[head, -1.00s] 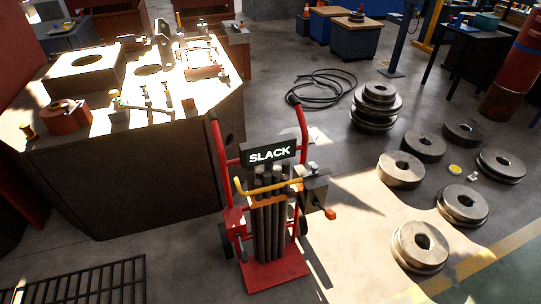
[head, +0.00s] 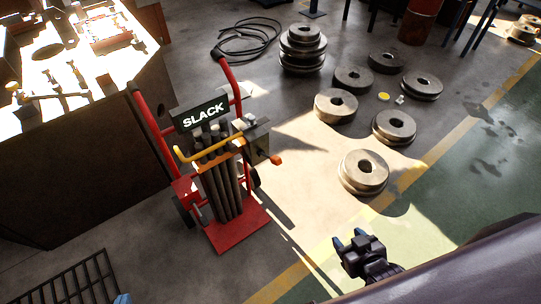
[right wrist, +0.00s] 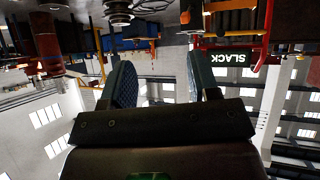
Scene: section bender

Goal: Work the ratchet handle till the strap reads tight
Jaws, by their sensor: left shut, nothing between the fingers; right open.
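A red hand truck (head: 240,238) holds an upright bundle of dark bars (head: 222,190). A sign on it (head: 203,115) reads SLACK; it also shows upside down in the right wrist view (right wrist: 228,58). A yellow bent bar (head: 200,156), which looks like the handle, crosses the bundle beside a grey box (head: 257,136). An orange grip (head: 276,160) sticks out right of the box. My right gripper (head: 349,238) is open and empty, well right of the truck; its spread fingers show in its wrist view (right wrist: 160,82). Only a blue tip of my left gripper (head: 122,298) shows at the bottom edge, apart from the truck.
A dark workbench (head: 80,165) with parts on top stands left of the truck. Several steel rolls (head: 364,170) lie on the floor to the right, with a stack (head: 302,50) and a coiled cable (head: 245,40) behind. A black grate (head: 80,280) lies front left.

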